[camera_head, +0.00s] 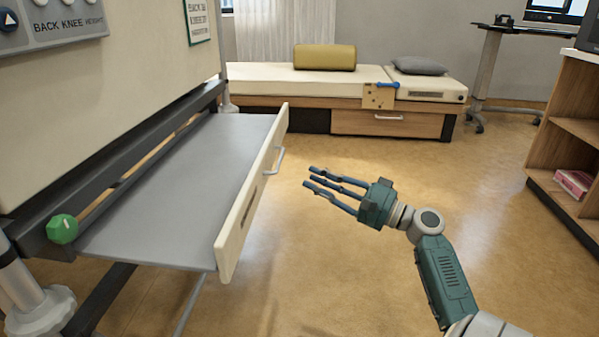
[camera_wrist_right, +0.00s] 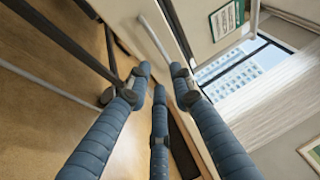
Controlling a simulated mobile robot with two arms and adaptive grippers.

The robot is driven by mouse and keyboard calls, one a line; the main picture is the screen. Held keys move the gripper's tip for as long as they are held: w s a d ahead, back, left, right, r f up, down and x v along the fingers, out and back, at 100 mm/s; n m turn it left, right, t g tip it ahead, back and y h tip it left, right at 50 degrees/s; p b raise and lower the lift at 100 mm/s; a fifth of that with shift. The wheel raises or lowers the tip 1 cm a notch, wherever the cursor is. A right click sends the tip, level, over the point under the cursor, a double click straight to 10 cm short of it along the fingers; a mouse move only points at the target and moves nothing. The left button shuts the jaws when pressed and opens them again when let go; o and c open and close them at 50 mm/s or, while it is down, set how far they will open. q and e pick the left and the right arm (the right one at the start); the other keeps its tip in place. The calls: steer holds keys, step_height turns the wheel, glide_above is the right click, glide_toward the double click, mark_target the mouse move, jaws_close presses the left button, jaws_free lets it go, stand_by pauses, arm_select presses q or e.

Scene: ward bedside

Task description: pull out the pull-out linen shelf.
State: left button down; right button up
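The pull-out linen shelf (camera_head: 175,190) is a flat grey board standing well out from under the beige footboard at the left. Its cream front panel (camera_head: 250,200) carries a silver bar handle (camera_head: 275,160) on its outer face. My right gripper (camera_head: 312,180) is to the right of the panel, with its blue fingers spread, empty and pointing toward the handle. A gap of floor shows between fingertips and handle. In the right wrist view the open fingers (camera_wrist_right: 160,82) have nothing between them. My left gripper is out of view.
A green knob (camera_head: 62,229) sits at the shelf's near left corner. A low bench bed (camera_head: 300,84) with a yellow bolster (camera_head: 325,57) stands at the back. A wooden shelf unit (camera_head: 565,120) is at the right. The floor in the middle is clear.

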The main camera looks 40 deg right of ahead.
steer(key=shift+v, duration=1.2)
